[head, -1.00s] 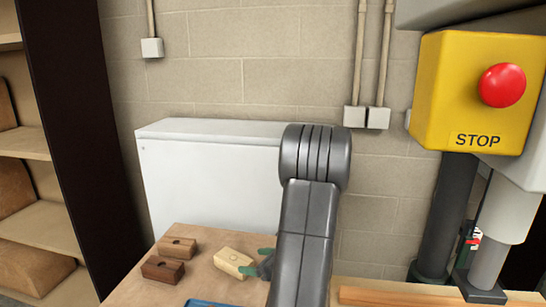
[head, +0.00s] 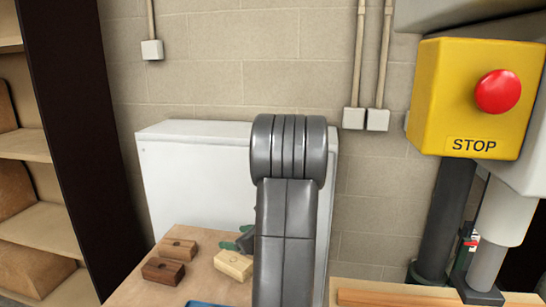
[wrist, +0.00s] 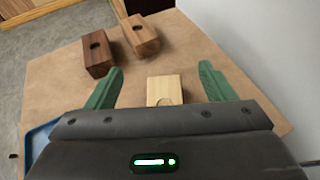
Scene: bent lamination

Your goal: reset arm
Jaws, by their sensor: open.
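My gripper (wrist: 159,88) is open, with its two green fingers spread apart in the wrist view. A pale wooden block (wrist: 164,90) with a round recess lies on the board between and beyond the fingers, and nothing is seen held. In the head view my gripper (head: 243,240) is mostly hidden behind my grey arm; a bit of green finger shows above the pale block (head: 233,264). The arm stands in front of the board's right part.
A brown block (head: 177,249) and a darker block (head: 163,270) lie on the wooden board (head: 205,278). A blue tray (wrist: 38,140) is at its edge. A white cabinet (head: 190,175) stands behind. A yellow stop box (head: 470,100) is at right.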

